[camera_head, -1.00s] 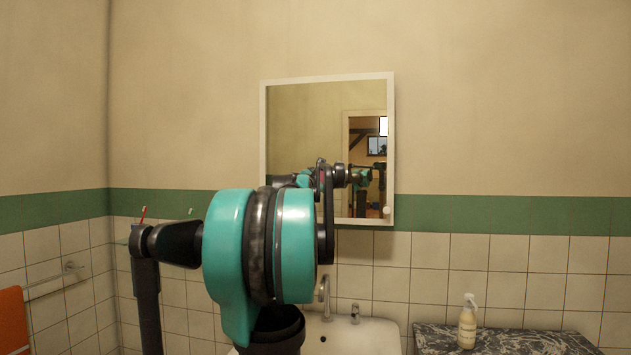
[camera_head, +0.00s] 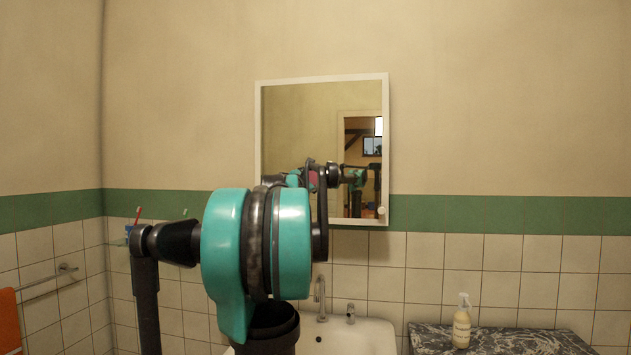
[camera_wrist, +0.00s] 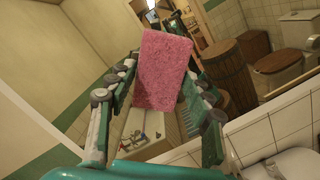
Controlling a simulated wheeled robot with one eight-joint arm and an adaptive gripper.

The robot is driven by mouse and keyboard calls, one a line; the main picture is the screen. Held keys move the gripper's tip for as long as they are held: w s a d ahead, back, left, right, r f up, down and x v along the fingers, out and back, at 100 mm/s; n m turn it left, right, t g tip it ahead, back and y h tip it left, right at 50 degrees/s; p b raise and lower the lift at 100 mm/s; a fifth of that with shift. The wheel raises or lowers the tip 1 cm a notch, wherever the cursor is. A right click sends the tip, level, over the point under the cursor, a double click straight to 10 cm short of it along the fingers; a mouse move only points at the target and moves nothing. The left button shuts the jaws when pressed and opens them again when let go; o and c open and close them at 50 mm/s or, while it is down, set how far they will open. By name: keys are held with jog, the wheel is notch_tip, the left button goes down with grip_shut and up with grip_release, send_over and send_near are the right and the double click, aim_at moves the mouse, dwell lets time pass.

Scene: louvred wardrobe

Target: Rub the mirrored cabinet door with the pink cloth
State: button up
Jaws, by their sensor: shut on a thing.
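The mirrored cabinet door (camera_head: 290,125) hangs on the wall above the sink, with a white frame and a round knob at its lower right. It looks closed. In the wrist view its tilted mirror glass (camera_wrist: 225,55) fills much of the picture and reflects the room. My gripper (camera_wrist: 165,75) is shut on the pink cloth (camera_wrist: 163,72), a rough-textured block shape held between the two fingers in front of the mirror. I cannot tell whether the cloth touches the glass. In the head view my arm hides most of the gripper; a small pink patch shows near the mirror's lower part.
A white sink (camera_head: 355,338) with a tap (camera_head: 321,295) lies below the mirror. A spray bottle (camera_head: 462,322) stands on a dark marbled counter (camera_head: 500,340) at the right. An orange towel (camera_head: 8,320) hangs on a rail (camera_head: 45,280) at the left. A toothbrush (camera_head: 138,215) stands left of my arm.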

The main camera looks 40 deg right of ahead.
jog(key=w+a, duration=0.2)
jog(key=w, duration=0.1)
jog(key=shift+a, duration=0.25)
jog(key=shift+s, duration=0.1)
jog(key=v, duration=0.6)
jog(key=shift+s+d+r, duration=0.15)
jog(key=shift+s+r, duration=0.05)
jog(key=shift+s, duration=0.05)
dwell(0.3)
jog(key=v, duration=0.3)
jog(key=shift+s+d+r, duration=0.15)
dwell(0.3)
dwell(0.5)
